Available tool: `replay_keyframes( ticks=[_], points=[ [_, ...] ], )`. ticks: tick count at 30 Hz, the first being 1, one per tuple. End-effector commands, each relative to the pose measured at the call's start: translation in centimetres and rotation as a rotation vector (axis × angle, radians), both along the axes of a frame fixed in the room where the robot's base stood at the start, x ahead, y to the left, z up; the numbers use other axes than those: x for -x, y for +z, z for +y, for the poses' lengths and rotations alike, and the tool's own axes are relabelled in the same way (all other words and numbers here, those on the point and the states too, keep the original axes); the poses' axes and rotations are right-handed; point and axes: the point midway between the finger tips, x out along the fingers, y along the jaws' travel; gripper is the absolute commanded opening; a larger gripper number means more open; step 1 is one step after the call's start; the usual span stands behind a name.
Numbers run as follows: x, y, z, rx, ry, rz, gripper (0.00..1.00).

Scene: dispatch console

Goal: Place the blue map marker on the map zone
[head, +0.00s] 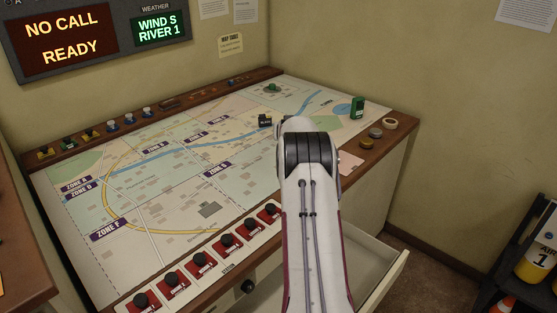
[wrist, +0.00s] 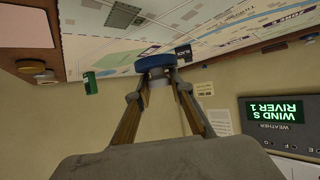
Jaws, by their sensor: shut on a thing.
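The blue map marker (wrist: 155,62) is a round blue piece with a paler part below it, seen in the wrist view. My gripper (wrist: 158,76) is shut on it. The wrist view is upside down, with the map along its top, and the marker overlaps the map's edge there. I cannot tell whether the marker touches the map. In the head view my arm hides both gripper and marker. The map (head: 160,185) lies on the console with purple zone labels such as Zone F (head: 108,230), a blue river and a yellow road.
A small black block (head: 265,121) stands on the map left of my arm. A green block (head: 357,107) and round pieces (head: 375,133) are at the right. Several blue, green and yellow pieces line the back-left rail. A drawer (head: 385,265) is open.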

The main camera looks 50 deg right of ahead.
Motion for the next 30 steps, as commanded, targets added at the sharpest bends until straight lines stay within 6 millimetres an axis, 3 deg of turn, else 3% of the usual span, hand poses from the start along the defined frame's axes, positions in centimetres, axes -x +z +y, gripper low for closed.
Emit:
replay_keyframes(
  ticks=[12,25,30],
  points=[
    [0.0,-5.0,0.0,0.0,-0.001,0.001,0.0],
    [0.0,-5.5,0.0,0.0,-0.001,0.0,0.0],
    [0.0,-6.8,0.0,-0.001,-0.001,0.002,0.0]
  ],
)
